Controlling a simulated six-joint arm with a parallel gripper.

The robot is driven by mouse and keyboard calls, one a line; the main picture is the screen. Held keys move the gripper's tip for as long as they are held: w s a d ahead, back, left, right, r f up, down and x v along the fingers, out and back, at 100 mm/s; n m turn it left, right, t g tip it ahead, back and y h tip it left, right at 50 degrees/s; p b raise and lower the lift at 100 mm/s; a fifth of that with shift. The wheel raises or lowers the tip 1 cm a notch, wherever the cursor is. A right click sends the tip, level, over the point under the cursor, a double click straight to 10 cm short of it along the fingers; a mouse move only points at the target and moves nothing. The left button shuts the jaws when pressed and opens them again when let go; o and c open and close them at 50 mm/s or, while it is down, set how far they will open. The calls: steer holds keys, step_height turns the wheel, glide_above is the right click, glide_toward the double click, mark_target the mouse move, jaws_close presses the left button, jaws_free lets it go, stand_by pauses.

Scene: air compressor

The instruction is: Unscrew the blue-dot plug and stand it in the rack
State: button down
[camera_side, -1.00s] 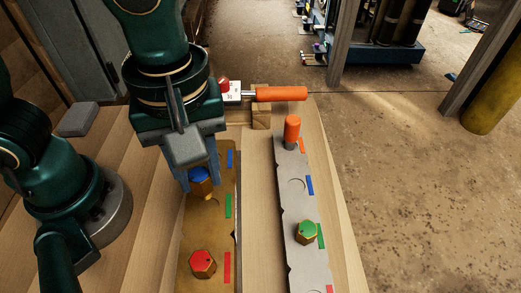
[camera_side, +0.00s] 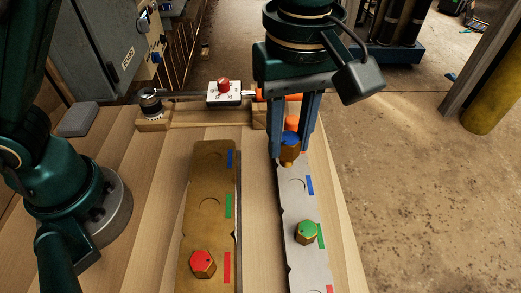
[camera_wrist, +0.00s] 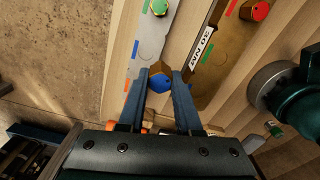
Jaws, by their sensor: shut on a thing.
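The blue-dot plug (camera_side: 289,139), a brass hex with a blue top, is between the fingers of my gripper (camera_side: 290,154), which is shut on it. It also shows in the wrist view (camera_wrist: 160,83). I hold it upright above the silver rack (camera_side: 306,267), over the far part near the blue mark (camera_side: 310,185). The empty round seat by that mark is visible just in front. The green-dot plug (camera_side: 306,232) stands in the rack by the green mark. The brass block (camera_side: 208,225) at left has empty seats by its blue and green marks. The red-dot plug (camera_side: 202,263) sits in it.
An orange-topped piece (camera_side: 292,122) stands at the rack's far end, close behind the held plug and partly hidden. A torque wrench (camera_side: 222,93) lies across wooden supports at the back. The wooden strip between block and rack is clear.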

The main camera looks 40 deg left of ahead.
steer(key=shift+w+d+f, duration=0.1)
steer(key=shift+w+f, duration=0.4)
steer(key=shift+f, duration=1.1)
steer(key=shift+w+d+f, duration=0.15)
steer(key=shift+w+f, duration=0.3)
steer(key=shift+f, duration=1.2)
steer(key=shift+w+d+f, duration=0.1)
steer(key=shift+w+f, duration=0.4)
steer(key=shift+f, duration=1.1)
steer(key=shift+f, duration=0.4)
steer(key=c, duration=0.5)
jaws_free()
steer(key=shift+r, duration=0.1)
steer(key=shift+r, duration=2.4)
